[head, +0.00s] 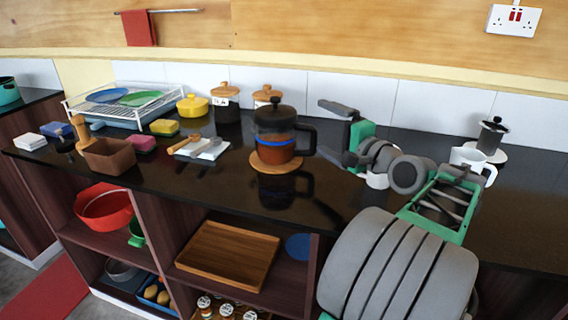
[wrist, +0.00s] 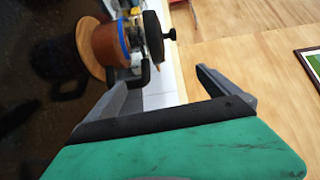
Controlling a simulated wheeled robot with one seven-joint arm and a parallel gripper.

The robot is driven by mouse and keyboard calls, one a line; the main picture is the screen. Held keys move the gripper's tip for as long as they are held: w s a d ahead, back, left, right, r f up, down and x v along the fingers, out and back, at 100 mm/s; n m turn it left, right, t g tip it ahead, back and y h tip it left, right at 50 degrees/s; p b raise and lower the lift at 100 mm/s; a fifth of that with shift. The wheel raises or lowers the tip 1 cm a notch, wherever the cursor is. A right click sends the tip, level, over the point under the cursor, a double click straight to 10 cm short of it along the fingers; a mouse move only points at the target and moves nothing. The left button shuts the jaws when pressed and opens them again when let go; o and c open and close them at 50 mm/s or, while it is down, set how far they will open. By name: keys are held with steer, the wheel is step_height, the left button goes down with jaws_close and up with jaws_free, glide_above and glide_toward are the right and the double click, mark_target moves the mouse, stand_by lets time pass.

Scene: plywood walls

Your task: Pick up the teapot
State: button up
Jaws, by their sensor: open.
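The teapot (head: 276,139) is an amber vessel with a blue band, a black lid and a black handle on its right side. It stands upright on a round wooden mat (head: 276,163) on the black counter. It also shows sideways in the wrist view (wrist: 107,42), with its handle (wrist: 137,78) towards my gripper. My gripper (head: 333,131) is open and empty, just right of the teapot at about the height of its handle. In the wrist view the two fingers (wrist: 165,90) are spread apart, and no contact with the handle is visible.
Wooden-lidded canisters (head: 227,104) stand behind the teapot. A white cup (head: 377,180) is partly hidden under my arm, and a white mug (head: 472,165) stands further right. The counter in front of the teapot is clear.

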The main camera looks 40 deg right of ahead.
steer(key=shift+m, duration=0.3)
steer(key=f, duration=0.2)
steer(key=f+b, duration=0.1)
steer(key=f, duration=0.2)
steer(key=s+f+b, duration=0.1)
steer(key=f, duration=0.1)
steer(key=shift+d+f, duration=0.4)
steer(key=w, duration=0.7)
steer(key=shift+w+d+r, duration=0.1)
steer(key=shift+w+r, duration=0.05)
steer(key=shift+w, duration=0.25)
steer(key=c, duration=1.7)
steer(key=shift+r, duration=0.25)
steer(key=shift+c, duration=0.4)
